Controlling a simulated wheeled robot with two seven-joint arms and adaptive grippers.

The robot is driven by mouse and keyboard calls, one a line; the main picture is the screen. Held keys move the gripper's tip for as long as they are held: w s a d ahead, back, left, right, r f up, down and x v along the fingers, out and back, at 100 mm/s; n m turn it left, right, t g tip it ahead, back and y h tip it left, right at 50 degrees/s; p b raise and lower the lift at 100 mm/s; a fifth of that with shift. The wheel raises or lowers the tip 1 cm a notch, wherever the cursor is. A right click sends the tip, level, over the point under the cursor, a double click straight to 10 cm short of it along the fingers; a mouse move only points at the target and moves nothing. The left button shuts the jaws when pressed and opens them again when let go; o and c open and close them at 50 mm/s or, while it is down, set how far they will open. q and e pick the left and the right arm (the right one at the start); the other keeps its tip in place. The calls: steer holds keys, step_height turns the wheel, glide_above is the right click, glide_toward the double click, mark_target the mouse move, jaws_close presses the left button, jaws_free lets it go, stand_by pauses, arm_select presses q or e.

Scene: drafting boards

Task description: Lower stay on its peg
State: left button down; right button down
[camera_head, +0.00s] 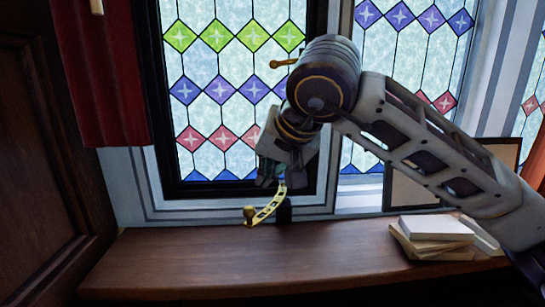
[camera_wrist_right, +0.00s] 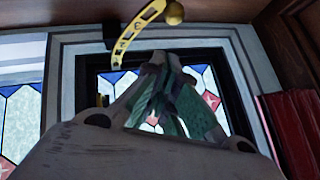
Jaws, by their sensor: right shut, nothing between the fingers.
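The stay (camera_head: 268,207) is a curved brass-yellow bar with a row of holes and a round knob at its left end. In the head view it juts out at the foot of the dark-framed window, above the wooden sill. It also shows at the top of the wrist view (camera_wrist_right: 132,32). My right gripper (camera_head: 270,183) is shut and empty, close above the stay's upper end; I cannot tell whether they touch. Its fingers fill the middle of the wrist view (camera_wrist_right: 170,98). A dark upright piece (camera_head: 285,211) stands beside the stay. I cannot make out the peg clearly. My left gripper is out of view.
A brass window handle (camera_head: 284,63) sits by my right wrist. The leaded window (camera_head: 217,75) is behind the gripper. Stacked books (camera_head: 436,232) and a framed panel (camera_head: 410,192) are at the right. The wooden sill (camera_head: 200,260) is clear at left and centre.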

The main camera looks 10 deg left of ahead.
mark_target(259, 222)
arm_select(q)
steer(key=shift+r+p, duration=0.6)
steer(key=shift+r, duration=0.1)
arm_select(e)
steer(key=shift+s+a+f, duration=0.1)
steer(key=shift+a+f, duration=0.2)
steer(key=shift+f, duration=0.45)
steer(key=shift+a+f, duration=0.3)
steer(key=shift+f, duration=0.45)
steer(key=shift+s+a+f, duration=0.1)
steer(key=shift+a+f, duration=0.2)
steer(key=shift+f, duration=0.45)
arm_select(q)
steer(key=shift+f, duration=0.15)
